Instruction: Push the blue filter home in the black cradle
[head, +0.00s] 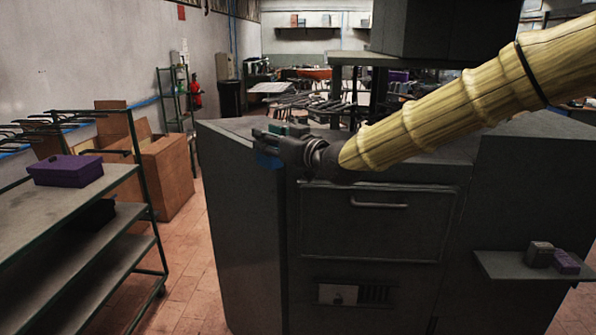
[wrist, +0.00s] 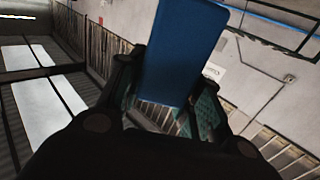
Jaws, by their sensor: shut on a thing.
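My gripper (head: 278,143) is at the left end of my yellow-sleeved arm, in front of the grey cabinet's top left part in the head view. It is shut on the blue filter (wrist: 182,50), a flat blue block that sticks up from between the fingers in the wrist view. Only a small blue part of the filter (head: 267,160) shows below the gripper in the head view. I cannot pick out the black cradle with certainty in either view. The filter is held in the air and touches nothing but the fingers that I can see.
A grey cabinet (head: 375,225) stands in front, with a small side shelf (head: 505,267) at right. A metal rack (head: 50,240) at left bears a purple box (head: 66,170) and a dark item (head: 95,214). Floor shows between rack and cabinet.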

